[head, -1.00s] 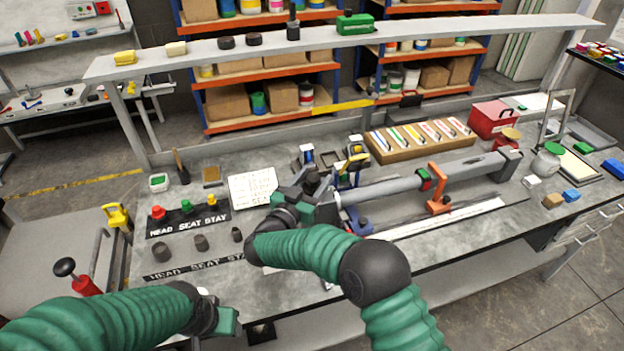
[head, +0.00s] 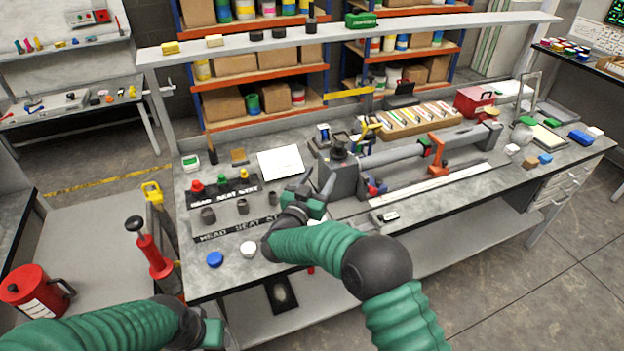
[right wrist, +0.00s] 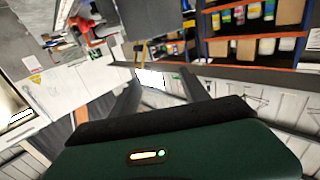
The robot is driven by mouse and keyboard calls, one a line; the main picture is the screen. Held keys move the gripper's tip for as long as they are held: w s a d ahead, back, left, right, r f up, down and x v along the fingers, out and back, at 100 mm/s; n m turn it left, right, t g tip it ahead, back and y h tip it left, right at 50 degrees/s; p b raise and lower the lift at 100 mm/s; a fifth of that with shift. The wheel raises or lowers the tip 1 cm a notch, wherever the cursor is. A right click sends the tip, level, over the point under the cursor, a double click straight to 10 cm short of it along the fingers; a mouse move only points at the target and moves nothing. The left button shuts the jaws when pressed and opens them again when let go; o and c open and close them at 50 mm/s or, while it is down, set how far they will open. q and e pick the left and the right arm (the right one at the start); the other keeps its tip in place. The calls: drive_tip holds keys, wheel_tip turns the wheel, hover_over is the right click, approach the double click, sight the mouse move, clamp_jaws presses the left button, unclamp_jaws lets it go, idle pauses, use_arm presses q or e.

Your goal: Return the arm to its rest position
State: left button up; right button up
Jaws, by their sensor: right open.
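My right arm comes in from the bottom right of the head view, its green sleeve bent at a dark elbow. Its gripper (head: 319,187) is over the bench, in front of the white sheet and just left of the grey machine's end. In the right wrist view its two dark fingers (right wrist: 162,92) stand apart with nothing seen between them. My left arm comes in low at the left of the head view. Its gripper (head: 212,333) is near the bottom edge, in front of the bench, and its fingers cannot be made out.
The grey machine (head: 343,178) with its long tube fills the bench middle. Labelled strips (head: 222,193) with red, green and yellow knobs lie left. A blue cap (head: 215,259) and a white cap (head: 248,249) sit at the bench's front. A red can (head: 36,291) stands far left.

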use_arm(q)
drive_tip(key=shift+w+a+f, duration=0.1)
drive_tip(key=shift+w+f, duration=0.05)
drive_tip(key=shift+w, duration=0.2)
use_arm(e)
drive_tip(key=s+d+f+n+g+y, duration=0.1)
drive_tip(key=s+d+f+g+y, duration=0.1)
drive_tip(key=s, duration=1)
drive_tip(key=s+d+f+n+g+y, duration=0.2)
drive_tip(key=s+d+f+g, duration=0.3)
drive_tip(key=s, duration=0.7)
drive_tip(key=s+d+f+n+g+y, duration=0.2)
drive_tip(key=s+d+g, duration=0.4)
drive_tip(key=s, duration=0.7)
drive_tip(key=shift+d+f+g+y, duration=0.35)
drive_tip(key=shift+f+y, duration=0.4)
drive_tip(key=shift+y, duration=0.15)
use_arm(q)
drive_tip(key=shift+d, duration=0.35)
use_arm(e)
drive_tip(key=shift+s+d, duration=0.15)
drive_tip(key=shift+d, duration=0.15)
use_arm(q)
drive_tip(key=shift+a, duration=0.2)
use_arm(e)
drive_tip(key=shift+a, duration=0.2)
use_arm(q)
drive_tip(key=shift+d, duration=0.1)
use_arm(e)
drive_tip(key=shift+d, duration=0.1)
